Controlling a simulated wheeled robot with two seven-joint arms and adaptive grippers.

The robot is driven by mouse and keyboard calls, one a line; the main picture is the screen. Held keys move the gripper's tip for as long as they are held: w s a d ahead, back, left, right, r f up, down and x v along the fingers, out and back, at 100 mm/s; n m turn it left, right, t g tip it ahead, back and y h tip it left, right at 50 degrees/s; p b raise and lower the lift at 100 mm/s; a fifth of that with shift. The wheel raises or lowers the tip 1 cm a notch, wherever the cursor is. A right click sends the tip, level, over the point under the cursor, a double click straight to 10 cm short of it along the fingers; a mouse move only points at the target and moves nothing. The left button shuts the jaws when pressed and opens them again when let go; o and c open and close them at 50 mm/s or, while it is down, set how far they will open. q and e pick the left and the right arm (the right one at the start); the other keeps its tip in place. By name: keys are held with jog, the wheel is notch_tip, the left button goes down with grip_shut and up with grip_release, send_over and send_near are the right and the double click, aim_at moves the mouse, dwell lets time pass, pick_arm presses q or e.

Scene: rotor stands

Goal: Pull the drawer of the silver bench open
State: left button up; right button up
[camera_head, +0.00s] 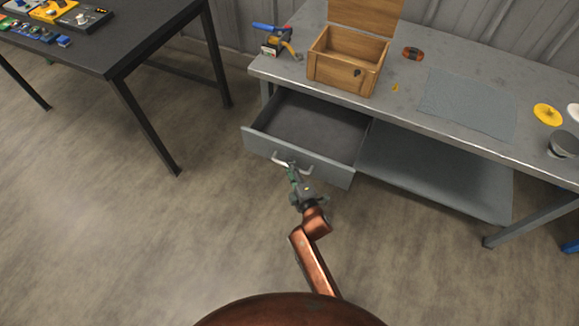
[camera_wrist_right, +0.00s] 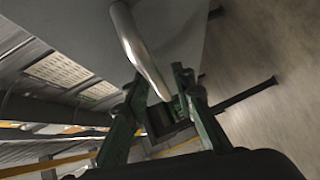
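The silver bench (camera_head: 420,82) stands at the right with its grey drawer (camera_head: 330,168) pulled well out on the left side. The drawer is empty inside. Its front carries a pale bar handle (camera_head: 279,160), which also runs down from the top of the right wrist view (camera_wrist_right: 137,42). My right gripper (camera_head: 291,168) is at the right part of this handle. In the right wrist view its green fingers (camera_wrist_right: 162,86) lie on either side of the bar, with little gap showing. My left gripper is in neither view.
On the bench top are an open wooden box (camera_head: 340,74), a clamp-like tool (camera_head: 278,40), a grey mat (camera_head: 468,104) and a yellow disc (camera_head: 547,114). A dark table (camera_head: 120,52) stands at the left. The floor before the drawer is clear.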

jog(key=shift+d, duration=0.2)
jog(key=shift+s, duration=0.1)
jog(key=v, duration=1.2)
jog(key=shift+a, duration=0.1)
